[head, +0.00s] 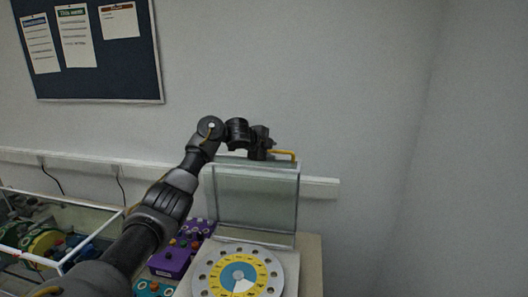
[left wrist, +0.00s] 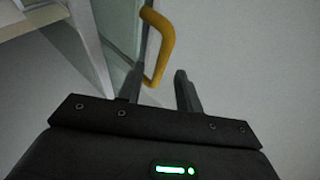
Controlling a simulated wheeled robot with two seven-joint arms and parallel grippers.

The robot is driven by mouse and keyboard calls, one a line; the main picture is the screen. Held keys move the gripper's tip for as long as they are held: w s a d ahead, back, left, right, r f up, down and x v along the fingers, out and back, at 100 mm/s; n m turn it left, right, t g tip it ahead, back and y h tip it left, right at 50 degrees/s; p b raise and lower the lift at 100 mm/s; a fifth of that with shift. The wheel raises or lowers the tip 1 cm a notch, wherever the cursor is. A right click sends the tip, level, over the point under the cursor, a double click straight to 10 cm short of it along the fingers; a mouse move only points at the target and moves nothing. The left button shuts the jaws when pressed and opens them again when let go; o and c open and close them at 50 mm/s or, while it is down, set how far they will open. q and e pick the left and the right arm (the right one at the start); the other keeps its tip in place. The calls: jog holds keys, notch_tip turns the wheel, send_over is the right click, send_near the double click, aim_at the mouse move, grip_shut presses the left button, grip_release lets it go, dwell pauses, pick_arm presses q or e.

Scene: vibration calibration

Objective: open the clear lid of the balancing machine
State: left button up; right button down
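The clear lid (head: 255,198) of the balancing machine stands raised, nearly upright, at the back of the machine. Its yellow handle (head: 284,153) is at the lid's top edge, and it also shows in the left wrist view (left wrist: 164,45). The machine's round dial (head: 238,275), yellow and blue, lies uncovered below the lid. My left gripper (head: 270,150) is at the lid's top edge beside the handle. In the left wrist view its two fingers (left wrist: 160,88) are apart, with the handle's lower end at the gap between the tips; contact cannot be told. My right gripper is not in view.
A purple box (head: 172,262) with coloured knobs stands left of the machine, behind my left arm. A clear-walled case (head: 62,262) of parts is farther left. A wall rail (head: 322,187) runs behind the lid. The space at right is clear up to the wall.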

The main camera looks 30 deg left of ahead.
pick_arm(q)
jog(key=b+v, duration=0.1)
jog(key=v, duration=0.5)
jog(key=shift+b, duration=0.3)
jog(key=shift+d, duration=0.1)
